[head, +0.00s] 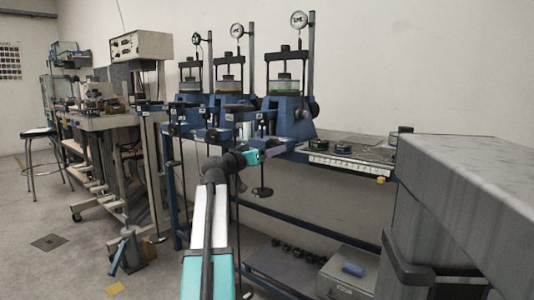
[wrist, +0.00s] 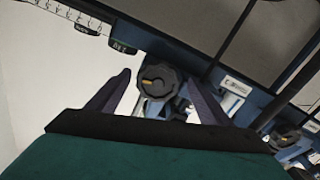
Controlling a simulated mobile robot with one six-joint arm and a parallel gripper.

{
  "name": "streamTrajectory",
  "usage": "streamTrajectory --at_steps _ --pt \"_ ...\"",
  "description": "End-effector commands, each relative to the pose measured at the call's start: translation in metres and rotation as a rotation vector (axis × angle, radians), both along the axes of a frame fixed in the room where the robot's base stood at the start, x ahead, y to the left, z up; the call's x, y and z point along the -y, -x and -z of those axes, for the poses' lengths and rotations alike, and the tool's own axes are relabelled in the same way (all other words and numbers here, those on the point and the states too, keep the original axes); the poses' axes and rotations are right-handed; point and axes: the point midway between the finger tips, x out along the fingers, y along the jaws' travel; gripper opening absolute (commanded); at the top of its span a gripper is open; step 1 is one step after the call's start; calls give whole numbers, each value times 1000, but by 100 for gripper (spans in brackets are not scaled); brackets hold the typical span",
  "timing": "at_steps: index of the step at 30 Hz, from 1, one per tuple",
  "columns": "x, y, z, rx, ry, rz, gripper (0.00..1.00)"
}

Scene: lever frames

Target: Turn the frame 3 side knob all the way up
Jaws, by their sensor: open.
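Three blue lever frames with dial gauges stand in a row on the bench in the head view; the nearest, at the right, is a large blue frame (head: 290,120). I cannot read which one is frame 3. In the wrist view a dark round knob (wrist: 150,88) with a short yellow mark lies between and beyond my fingertips. The mark lies nearly level in the picture. My gripper (wrist: 158,76) is open, its two purple fingers on either side of the knob. I cannot tell whether they touch it. In the head view my gripper (head: 272,152) is at the front of the nearest frame.
A second dark knob (wrist: 284,137) with a yellow mark shows at the lower right of the wrist view. A hanging weight (head: 262,191) is below my gripper. A tray of parts (head: 345,163) is at right on the bench. A grey counter (head: 460,180) stands close at right.

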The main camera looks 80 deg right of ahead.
Motion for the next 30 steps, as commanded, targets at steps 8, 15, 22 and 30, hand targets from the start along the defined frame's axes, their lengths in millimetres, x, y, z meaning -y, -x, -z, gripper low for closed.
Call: streamTrajectory --at_steps 8,15,22,30 --pt "-15 -8 -1 0 0 -1 73" --pt "-40 -21 -1 0 0 -1 73" --pt "-65 -37 -1 -1 0 -2 73" --pt "-96 -54 -1 0 0 -3 73"
